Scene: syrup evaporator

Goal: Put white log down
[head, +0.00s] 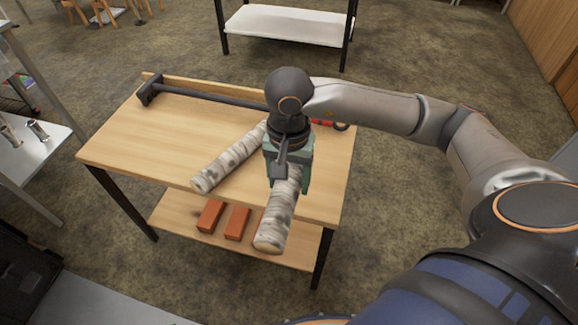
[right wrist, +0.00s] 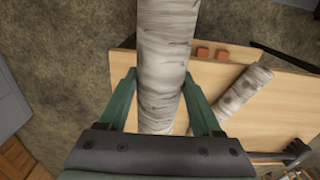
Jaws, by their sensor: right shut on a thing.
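A white birch log (head: 276,215) is in my right gripper (head: 287,178), and its near end sticks out past the table's front edge. In the right wrist view the same log (right wrist: 165,60) runs up between the two green fingers of the gripper (right wrist: 162,100). The gripper is shut on it. A second white birch log (head: 228,160) lies on the wooden table (head: 130,140), left of the held log; it also shows in the right wrist view (right wrist: 235,97). Whether the held log touches the tabletop I cannot tell. My left gripper is not in view.
A long black-handled tool (head: 210,95) lies along the table's back edge. A red-handled thing (head: 325,123) lies partly behind my right arm. Orange bricks (head: 237,222) sit on the lower shelf. The table's left part is clear. A white-topped table (head: 285,24) stands behind.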

